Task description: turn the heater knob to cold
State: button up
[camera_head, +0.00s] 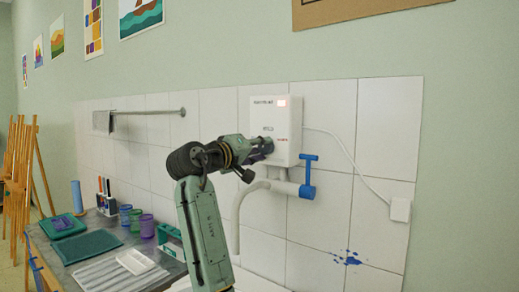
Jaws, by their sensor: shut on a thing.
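The white heater box (263,112) is fixed to the tiled wall, with a small lit red display at its upper right. My arm reaches up from below, and my gripper (265,149) is at the lower front of the heater. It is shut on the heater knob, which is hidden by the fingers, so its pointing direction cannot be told. Small print shows on the heater's face beside the gripper, too small to read.
A blue valve handle (309,174) on a white pipe stands just below right of the heater. A white cable runs to a wall box (400,209). A counter (58,271) with trays, cups and pens lies at lower left. Easels (22,190) stand at far left.

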jog(key=n, duration=0.5)
jog(key=shift+n, duration=0.3)
jog(key=n, duration=0.5)
jog(key=shift+a, duration=0.1)
jog(key=shift+n, duration=0.3)
jog(key=o, duration=1.2)
jog(key=shift+c, duration=0.2)
jog(key=v, duration=1.2)
jog(key=shift+f, duration=0.1)
